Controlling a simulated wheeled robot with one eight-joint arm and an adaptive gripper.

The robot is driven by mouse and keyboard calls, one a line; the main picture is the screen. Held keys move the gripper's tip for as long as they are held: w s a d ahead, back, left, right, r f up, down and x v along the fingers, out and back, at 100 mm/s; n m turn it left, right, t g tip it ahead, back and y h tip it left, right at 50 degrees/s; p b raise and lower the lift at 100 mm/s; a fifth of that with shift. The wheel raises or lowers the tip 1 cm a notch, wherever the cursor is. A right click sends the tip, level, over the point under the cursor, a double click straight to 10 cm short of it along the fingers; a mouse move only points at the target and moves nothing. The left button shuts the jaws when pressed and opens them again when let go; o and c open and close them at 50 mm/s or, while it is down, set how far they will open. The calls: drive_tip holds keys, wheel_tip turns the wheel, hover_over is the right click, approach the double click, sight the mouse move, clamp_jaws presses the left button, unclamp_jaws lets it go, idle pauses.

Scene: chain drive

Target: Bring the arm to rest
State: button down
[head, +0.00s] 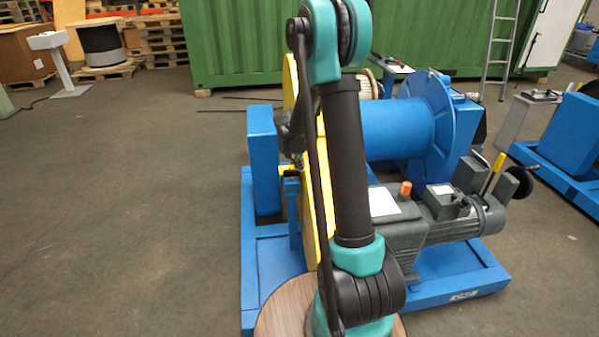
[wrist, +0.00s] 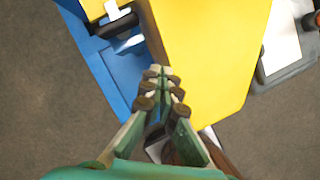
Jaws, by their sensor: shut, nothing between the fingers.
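My arm (head: 345,160) stands raised in the middle of the head view, in front of a blue winch machine. My gripper (wrist: 161,72) shows in the wrist view with its fingers together and nothing between them. Its tips point toward a yellow guard (wrist: 210,45) and the blue frame (wrist: 108,70) beside it. I cannot tell whether the tips touch the guard. In the head view the gripper cannot be made out clearly beside the arm. The yellow guard (head: 326,225) there is partly hidden behind my arm.
The winch's blue drum (head: 390,130) and dark grey motor (head: 455,217) lie to the right of my arm. A second blue machine (head: 573,135) stands at the far right. A green container (head: 240,45) is behind. The floor (head: 120,200) on the left is clear.

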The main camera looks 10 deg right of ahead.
drive_tip(key=s+a+r+m+y, duration=0.1)
drive_tip(key=s+r+m, duration=0.2)
drive_tip(key=s+m, duration=0.5)
drive_tip(key=s+r+m, duration=0.4)
drive_tip(key=s+m, duration=0.2)
drive_tip(key=s, duration=0.3)
drive_tip(key=s+a+f+m+y, duration=0.1)
drive_tip(key=s+a+f+m, duration=0.1)
drive_tip(key=s+m, duration=1.1)
drive_tip(key=s, duration=0.3)
drive_tip(key=shift+s+f+m+t+y, duration=0.2)
drive_tip(key=shift+f+m+t+y, duration=0.15)
drive_tip(key=shift+m+t+y, duration=0.05)
drive_tip(key=shift+d, duration=0.1)
